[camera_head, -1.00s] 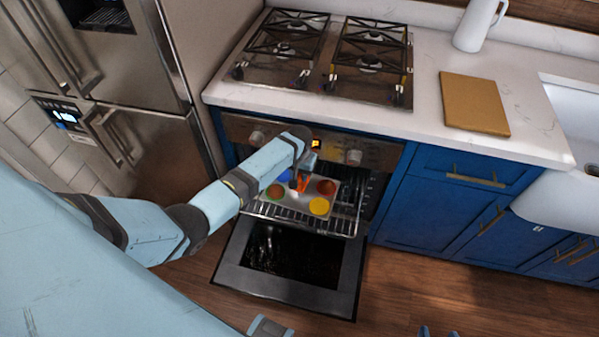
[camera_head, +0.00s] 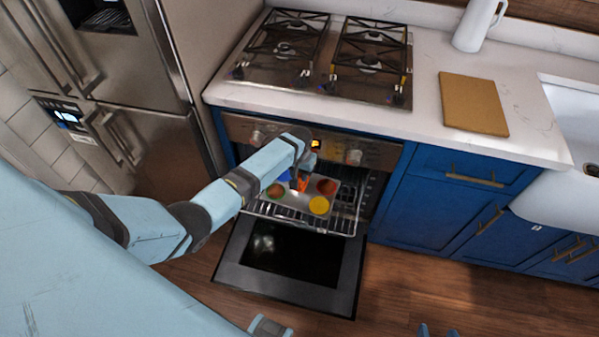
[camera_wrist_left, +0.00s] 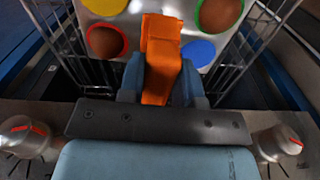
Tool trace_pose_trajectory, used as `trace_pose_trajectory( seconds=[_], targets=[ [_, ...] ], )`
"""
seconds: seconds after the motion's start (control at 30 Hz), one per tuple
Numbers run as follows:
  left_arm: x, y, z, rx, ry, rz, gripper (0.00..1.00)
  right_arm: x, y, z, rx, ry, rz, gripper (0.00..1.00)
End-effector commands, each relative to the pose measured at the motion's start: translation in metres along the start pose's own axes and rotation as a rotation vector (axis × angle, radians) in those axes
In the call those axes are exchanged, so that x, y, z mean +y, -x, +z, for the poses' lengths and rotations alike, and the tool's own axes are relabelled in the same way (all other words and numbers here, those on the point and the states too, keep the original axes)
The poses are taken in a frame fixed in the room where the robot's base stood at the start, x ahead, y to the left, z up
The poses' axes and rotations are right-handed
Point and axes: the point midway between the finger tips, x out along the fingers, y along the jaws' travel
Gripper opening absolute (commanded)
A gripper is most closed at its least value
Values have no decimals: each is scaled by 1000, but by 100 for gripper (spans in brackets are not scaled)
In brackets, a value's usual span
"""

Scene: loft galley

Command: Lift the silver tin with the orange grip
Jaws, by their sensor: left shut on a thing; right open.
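The silver tin (camera_head: 297,204) lies on the pulled-out oven rack, with round cups ringed or filled in red, green, yellow and blue. Its orange grip (camera_head: 303,184) points back toward the oven front. In the left wrist view the tin (camera_wrist_left: 190,28) is partly cut off at the top, and the orange grip (camera_wrist_left: 162,50) runs between my fingers. My left gripper (camera_wrist_left: 160,82) is shut on the orange grip; in the head view the gripper (camera_head: 304,174) is partly hidden by its own arm. My right gripper (camera_head: 438,331) shows only its spread fingertips at the bottom edge, empty.
The wire rack (camera_head: 300,221) is under the tin, above the lowered oven door (camera_head: 290,262). The stove (camera_head: 325,55) and counter are above. The fridge (camera_head: 140,110) stands left, blue cabinets (camera_head: 435,205) right. The wooden floor in front is clear.

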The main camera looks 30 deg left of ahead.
Motion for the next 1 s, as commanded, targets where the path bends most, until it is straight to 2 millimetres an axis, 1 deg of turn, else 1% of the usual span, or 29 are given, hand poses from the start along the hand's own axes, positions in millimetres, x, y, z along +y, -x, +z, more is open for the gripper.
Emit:
trace_pose_trajectory(
  seconds=[0.6,1.0],
  targets=[
    [0,-22,0,0,0,0,8,1,-7,10,2,0,1,57],
    [0,-23,0,0,0,0,8,1,-7,10,3,0,1,57]
  ],
)
